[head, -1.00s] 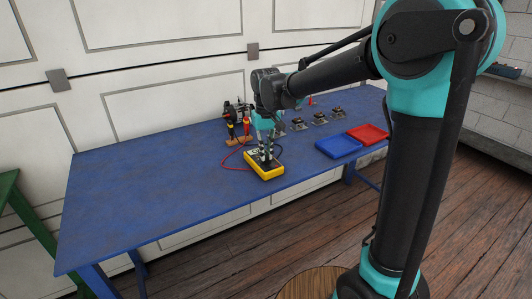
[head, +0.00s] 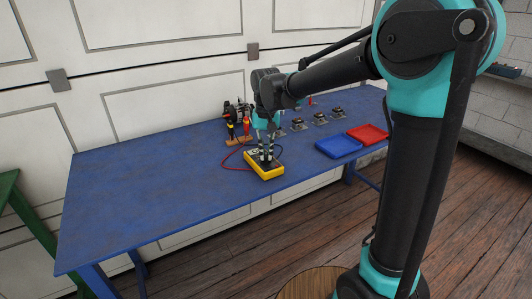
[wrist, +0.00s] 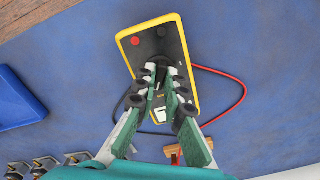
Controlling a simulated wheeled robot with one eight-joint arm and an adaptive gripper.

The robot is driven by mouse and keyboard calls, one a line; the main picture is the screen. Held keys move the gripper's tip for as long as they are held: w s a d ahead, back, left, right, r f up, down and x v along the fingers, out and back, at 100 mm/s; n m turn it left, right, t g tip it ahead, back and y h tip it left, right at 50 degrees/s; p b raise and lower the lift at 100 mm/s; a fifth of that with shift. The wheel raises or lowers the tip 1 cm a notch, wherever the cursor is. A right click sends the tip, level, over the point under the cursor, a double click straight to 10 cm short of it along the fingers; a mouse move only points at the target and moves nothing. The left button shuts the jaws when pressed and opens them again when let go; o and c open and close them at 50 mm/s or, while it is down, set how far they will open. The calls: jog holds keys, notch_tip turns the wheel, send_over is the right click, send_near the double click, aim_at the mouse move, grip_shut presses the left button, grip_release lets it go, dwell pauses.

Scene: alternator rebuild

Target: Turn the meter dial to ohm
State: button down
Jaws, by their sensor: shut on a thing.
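The yellow and black meter (head: 263,170) lies on the blue table near its front edge. It also shows in the wrist view (wrist: 148,38), with a red jack near one corner and a pale display partly hidden between my fingers. My gripper (head: 266,158) points down over the meter. In the wrist view its fingertips (wrist: 161,70) are shut on the dark dial (wrist: 163,73) at the middle of the meter's face. The fingers hide most of the dial, and I cannot tell which mark it points to.
Red and black leads run from the meter to a wooden probe stand (head: 238,141). A blue tray (head: 339,147) and a red tray (head: 368,134) lie to the right, with several small metal parts behind them. The table's left side is clear.

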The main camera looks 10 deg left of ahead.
aim_at(266, 155)
jog(key=c, duration=1.6)
grip_release()
notch_tip(266, 155, up, 12)
